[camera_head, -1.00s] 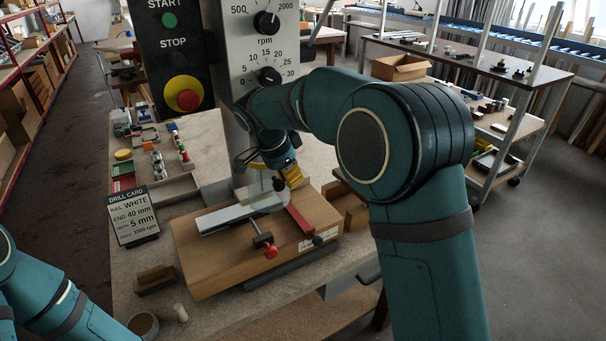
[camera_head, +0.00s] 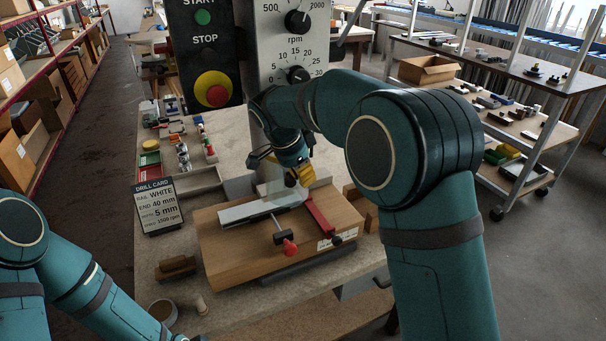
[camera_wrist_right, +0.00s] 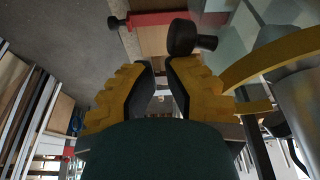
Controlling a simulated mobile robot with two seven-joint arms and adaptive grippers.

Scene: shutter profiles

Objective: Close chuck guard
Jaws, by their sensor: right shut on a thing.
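The clear chuck guard (camera_head: 284,192) hangs over the white rail (camera_head: 245,210) on the wooden block in the head view. It also shows as a clear pane with a yellow ring (camera_wrist_right: 268,62) in the right wrist view. My right gripper (camera_head: 301,177) is at the guard's right side, below the drill column, and is shut on part of the guard. In the right wrist view my gripper (camera_wrist_right: 158,75) has a black knob (camera_wrist_right: 190,38) at its right fingertip. The exact contact is hard to see. My left arm is at lower left; its gripper is out of view.
The wooden block (camera_head: 235,262) carries a red clamp bar (camera_head: 325,218) and a red-knobbed screw (camera_head: 288,246). A drill card (camera_head: 159,206) stands left of it. The control box (camera_head: 208,60) with its red stop button is above. Trays of small parts lie behind the card.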

